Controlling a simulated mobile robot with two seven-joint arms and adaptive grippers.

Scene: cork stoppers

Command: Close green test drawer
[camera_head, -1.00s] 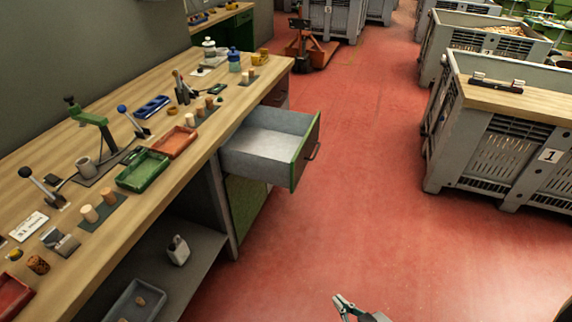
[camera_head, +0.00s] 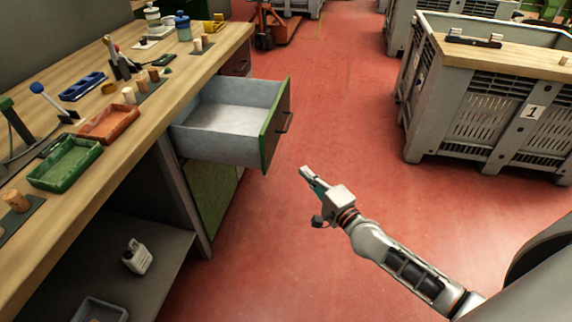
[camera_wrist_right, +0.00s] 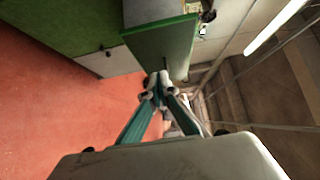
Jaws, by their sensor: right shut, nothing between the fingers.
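The green-fronted drawer (camera_head: 277,128) is pulled well out of the workbench, and its pale grey inside looks empty. A dark handle sits on its front. My right gripper (camera_head: 305,172) is shut with nothing between its fingers. In the head view it is in front of the drawer and to the lower right, apart from the handle. In the right wrist view the shut fingertips (camera_wrist_right: 158,82) point towards the green drawer front (camera_wrist_right: 160,45); I cannot tell the exact gap. My left gripper is not in view.
The wooden workbench (camera_head: 150,113) on the left holds a green tray (camera_head: 65,163), an orange tray (camera_head: 108,124), corks and small tools. A grey crate numbered 1 (camera_head: 500,118) stands at the right. The red floor between is clear.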

